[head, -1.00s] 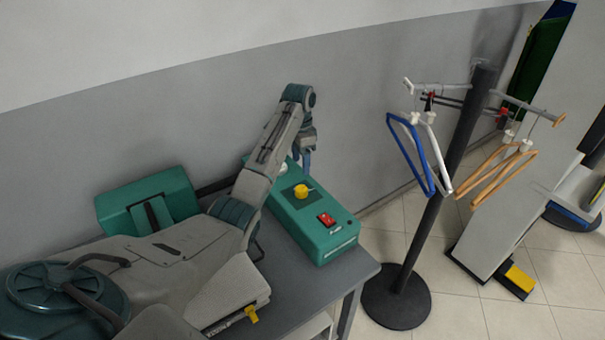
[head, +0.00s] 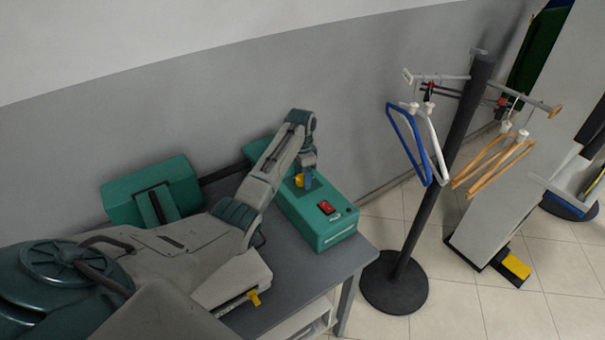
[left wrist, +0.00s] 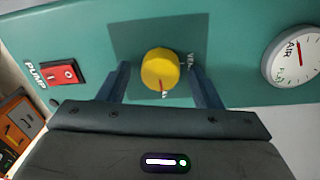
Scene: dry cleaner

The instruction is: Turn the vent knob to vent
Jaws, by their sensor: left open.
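The yellow vent knob (left wrist: 160,68) sits on a dark square on the green box (head: 322,227). In the left wrist view its red mark points down toward my gripper, and lettering that seems to read VENT stands to its right. In the head view the knob (head: 299,181) is partly hidden by my gripper. My left gripper (head: 307,179) is open above the box. In the left wrist view its blue fingers (left wrist: 159,80) stand one on each side of the knob, with gaps visible. My right gripper is not in view.
The box carries a red pump switch (left wrist: 63,74) and a round gauge (left wrist: 292,56). It stands on a grey table (head: 345,258). To the right is a black stand (head: 398,282) with several hangers. A grey wall runs behind.

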